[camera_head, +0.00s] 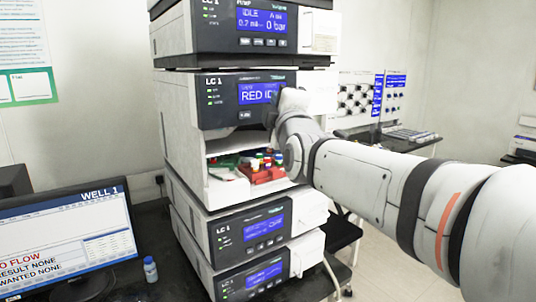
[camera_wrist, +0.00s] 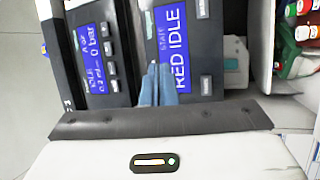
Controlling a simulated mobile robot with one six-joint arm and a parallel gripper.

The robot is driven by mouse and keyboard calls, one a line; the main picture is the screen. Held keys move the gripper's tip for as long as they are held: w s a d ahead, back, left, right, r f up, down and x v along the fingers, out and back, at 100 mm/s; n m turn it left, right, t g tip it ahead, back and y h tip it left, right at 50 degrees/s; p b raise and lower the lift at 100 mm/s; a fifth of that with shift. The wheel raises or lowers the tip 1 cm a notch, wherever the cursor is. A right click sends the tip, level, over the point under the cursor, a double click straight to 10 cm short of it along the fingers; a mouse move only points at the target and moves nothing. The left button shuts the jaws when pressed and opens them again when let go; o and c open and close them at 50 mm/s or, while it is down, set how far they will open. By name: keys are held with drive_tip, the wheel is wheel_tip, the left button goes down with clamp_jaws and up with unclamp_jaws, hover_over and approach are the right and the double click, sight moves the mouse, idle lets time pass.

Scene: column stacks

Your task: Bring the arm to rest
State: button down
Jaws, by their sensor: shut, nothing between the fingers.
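My arm (camera_head: 375,185) reaches in from the right in the head view, and its wrist is in front of the LC 1 module (camera_head: 217,103) with the open compartment. My gripper (camera_wrist: 154,68) shows in the wrist view as two blue-grey fingers shut together with nothing between them. They point at the module's front, beside the blue display (camera_wrist: 182,45) reading "RED IDLE". In the head view the wrist covers the end of that display, and the fingers cannot be made out.
The open compartment holds a red rack (camera_head: 262,174) with several coloured-cap vials. Other LC modules (camera_head: 255,236) stand above and below. A monitor (camera_head: 70,245) and a small bottle (camera_head: 150,268) are at the lower left. A bench (camera_head: 400,140) is behind my arm.

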drive_tip(key=s+d+f+m+g+h, duration=0.1)
drive_tip(key=s+d+f+m+g, duration=0.2)
drive_tip(key=f, duration=0.5)
drive_tip(key=s+d+f+m+g+h, duration=0.1)
drive_tip(key=s+d+f+m+g, duration=0.15)
drive_tip(key=f, duration=0.55)
drive_tip(key=s+d+f+m+g+h, duration=0.15)
drive_tip(key=f+m+g, duration=0.25)
drive_tip(key=f, duration=0.4)
drive_tip(key=s+d+f+m+g, duration=0.3)
drive_tip(key=s+f+m+g, duration=0.1)
drive_tip(key=s+f, duration=0.3)
drive_tip(key=s+d+f+m+g+h, duration=0.1)
drive_tip(key=s+d+f+m+g, duration=0.2)
drive_tip(key=s+f, duration=0.4)
drive_tip(key=s+m+g, duration=0.1)
drive_tip(key=s+m, duration=0.1)
drive_tip(key=s, duration=0.3)
drive_tip(key=shift+d+f, duration=0.2)
drive_tip(key=shift+f, duration=0.05)
drive_tip(key=shift+m, duration=0.25)
